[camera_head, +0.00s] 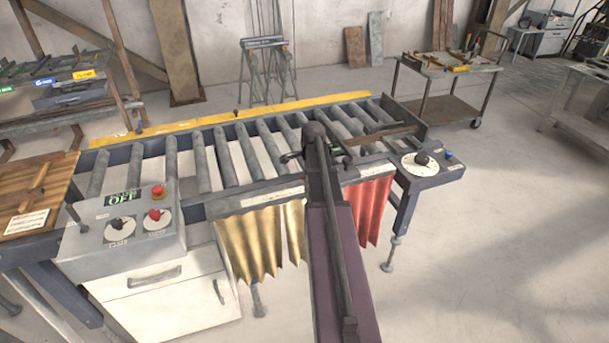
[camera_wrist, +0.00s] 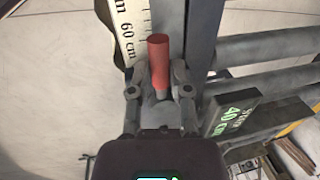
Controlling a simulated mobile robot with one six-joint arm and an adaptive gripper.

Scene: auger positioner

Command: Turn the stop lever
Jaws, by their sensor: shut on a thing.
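The stop lever has a red cylindrical handle (camera_wrist: 158,52) on a grey stem in the wrist view. It stands between the two fingertips of my gripper (camera_wrist: 159,72), which is shut on it. The dark stop block (camera_wrist: 238,122) is right of the gripper and bears a green 40 cm reading. In the head view my arm hides the red handle and most of the gripper. The stop block (camera_head: 337,145) shows just right of my wrist, over the rollers.
A ruler strip (camera_wrist: 128,28) runs along the conveyor's front rail. The roller conveyor (camera_head: 226,155) spans the middle. A control box (camera_head: 125,230) with a green OFF display stands at left, a dial panel (camera_head: 422,165) at right. Yellow (camera_head: 248,245) and red curtains (camera_head: 372,205) hang in front.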

